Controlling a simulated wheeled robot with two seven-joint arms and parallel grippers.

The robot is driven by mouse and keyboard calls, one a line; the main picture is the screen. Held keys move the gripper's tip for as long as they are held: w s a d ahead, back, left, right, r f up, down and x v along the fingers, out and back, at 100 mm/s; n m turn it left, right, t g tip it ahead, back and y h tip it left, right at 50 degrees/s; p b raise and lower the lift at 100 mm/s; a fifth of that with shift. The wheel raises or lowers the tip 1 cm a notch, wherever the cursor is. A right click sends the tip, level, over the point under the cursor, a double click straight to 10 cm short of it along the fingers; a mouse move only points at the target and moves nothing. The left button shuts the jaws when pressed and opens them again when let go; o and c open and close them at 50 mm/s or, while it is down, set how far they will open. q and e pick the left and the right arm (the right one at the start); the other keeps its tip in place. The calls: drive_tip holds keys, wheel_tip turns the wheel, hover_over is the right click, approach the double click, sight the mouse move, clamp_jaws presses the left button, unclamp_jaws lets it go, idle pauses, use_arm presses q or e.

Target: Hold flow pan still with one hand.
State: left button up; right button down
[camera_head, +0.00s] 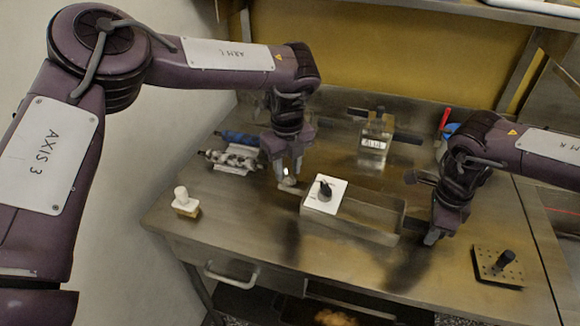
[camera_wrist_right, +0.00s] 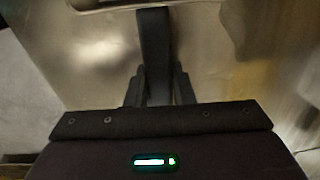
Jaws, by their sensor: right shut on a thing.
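The flow pan (camera_head: 352,226) is a shallow metal tray in the middle of the steel table. A white square plate with a black knob (camera_head: 316,203) is at its left end. My right gripper (camera_head: 432,238) is down at the pan's right end. In the right wrist view its fingers (camera_wrist_right: 154,90) are shut on a dark upright bar (camera_wrist_right: 153,40), which looks like the pan's handle; the metal surface lies beyond. My left gripper (camera_head: 288,181) points down just beyond the pan's left end. Whether its fingers are open or shut is unclear.
A clear block (camera_head: 374,146) stands behind the pan. Blue and grey rolls (camera_head: 233,158) lie at the back left. A white-topped stamp (camera_head: 185,203) stands front left. A dark peg board (camera_head: 497,267) sits front right.

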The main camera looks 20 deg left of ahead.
use_arm(q)
drive_tip(key=shift+f, duration=0.1)
clamp_jaws()
drive_tip(key=shift+m, duration=0.3)
drive_tip(key=m, duration=0.4)
drive_tip(key=shift+m, duration=0.4)
drive_tip(key=m, duration=0.4)
drive_tip(key=shift+m, duration=0.7)
unclamp_jaws()
